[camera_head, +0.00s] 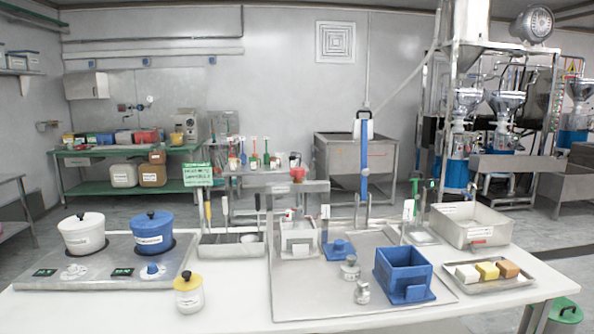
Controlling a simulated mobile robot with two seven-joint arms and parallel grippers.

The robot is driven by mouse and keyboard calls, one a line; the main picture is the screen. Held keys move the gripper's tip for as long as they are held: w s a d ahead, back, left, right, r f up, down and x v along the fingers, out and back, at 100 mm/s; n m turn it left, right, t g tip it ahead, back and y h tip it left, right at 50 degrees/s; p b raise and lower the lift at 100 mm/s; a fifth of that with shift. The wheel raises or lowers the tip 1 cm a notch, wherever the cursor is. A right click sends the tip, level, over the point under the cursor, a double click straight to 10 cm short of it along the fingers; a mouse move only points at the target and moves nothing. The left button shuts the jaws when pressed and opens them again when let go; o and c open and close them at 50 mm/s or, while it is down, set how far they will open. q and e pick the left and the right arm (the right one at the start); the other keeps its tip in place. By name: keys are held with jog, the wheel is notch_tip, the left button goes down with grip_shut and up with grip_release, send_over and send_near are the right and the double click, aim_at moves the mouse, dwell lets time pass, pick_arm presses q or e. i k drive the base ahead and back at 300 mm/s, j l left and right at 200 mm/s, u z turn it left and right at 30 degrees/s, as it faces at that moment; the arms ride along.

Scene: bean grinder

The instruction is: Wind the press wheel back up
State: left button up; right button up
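A grey press frame (313,187) stands on the white table near the middle. A small red piece (298,174), which looks like the press wheel, sits on top of its crossbeam. A white box mould (298,240) stands under the crossbeam, inside the frame. The height of the press plate over the mould is too small to tell. Neither of my grippers is in view, and nothing touches the wheel.
Right of the press are a blue box mould (404,272), metal weights (350,267), a steel bin (470,225) and a tray of coloured blocks (488,272). Left are a tool holder (231,247), white pot (82,234), blue pot (152,232) and yellow-lidded jar (188,293).

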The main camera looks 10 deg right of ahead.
aim_at(296, 172)
jog(key=i+l, duration=0.2)
jog(key=i, duration=0.15)
jog(key=i+l, duration=0.2)
jog(key=i, duration=0.15)
jog(key=i+l+u, duration=0.1)
jog(key=u, duration=0.25)
jog(key=i+l+u, duration=0.2)
jog(key=u, duration=0.15)
jog(key=i+l+u, duration=0.3)
jog(key=k+j, duration=0.05)
